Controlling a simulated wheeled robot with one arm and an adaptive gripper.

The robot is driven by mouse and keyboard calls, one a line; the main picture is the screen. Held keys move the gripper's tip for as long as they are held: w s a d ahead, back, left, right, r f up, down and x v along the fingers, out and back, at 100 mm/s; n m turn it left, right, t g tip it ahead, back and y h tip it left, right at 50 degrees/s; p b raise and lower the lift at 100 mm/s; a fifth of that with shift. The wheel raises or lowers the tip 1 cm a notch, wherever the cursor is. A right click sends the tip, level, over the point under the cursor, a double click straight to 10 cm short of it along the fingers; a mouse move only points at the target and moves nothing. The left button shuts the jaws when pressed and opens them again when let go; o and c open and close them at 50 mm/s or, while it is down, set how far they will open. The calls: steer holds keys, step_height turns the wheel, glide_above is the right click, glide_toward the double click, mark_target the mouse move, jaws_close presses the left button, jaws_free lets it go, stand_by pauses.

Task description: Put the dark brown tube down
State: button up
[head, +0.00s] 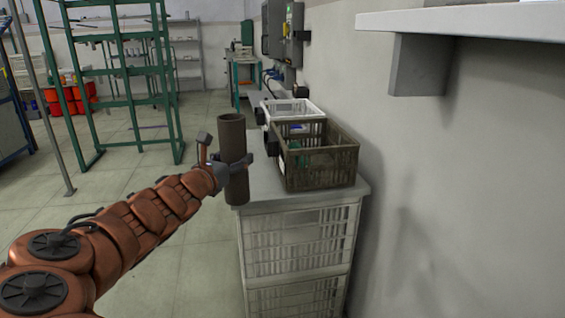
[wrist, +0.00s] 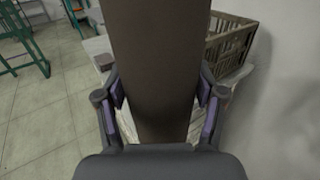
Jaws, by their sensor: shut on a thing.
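The dark brown tube (head: 232,157) stands upright in my gripper (head: 238,167), in front of the left part of the cabinet top in the head view. In the wrist view the tube (wrist: 157,70) fills the middle, with a finger of my gripper (wrist: 160,105) pressed on each side. My gripper is shut on the tube. The tube's lower end overlaps the near left edge of the grey top (head: 262,187); I cannot tell whether it touches the surface.
A dark brown crate (head: 320,172) stands on the top, right of the tube, with a white basket (head: 292,108) behind it. White crates (head: 300,240) are below the top. A wall shelf (head: 460,18) juts out upper right. A green rack (head: 118,90) stands left on open floor.

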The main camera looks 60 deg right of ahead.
steer(key=shift+d+f, duration=0.1)
steer(key=shift+d, duration=0.4)
steer(key=w+d+f+b, duration=0.2)
steer(key=d, duration=0.5)
steer(key=w+d+f+b, duration=0.2)
steer(key=w+d, duration=0.1)
steer(key=d, duration=0.4)
steer(key=shift+w+f, duration=0.35)
steer(key=shift+f, duration=0.25)
steer(key=o, duration=1.2)
steer(key=shift+r, duration=0.15)
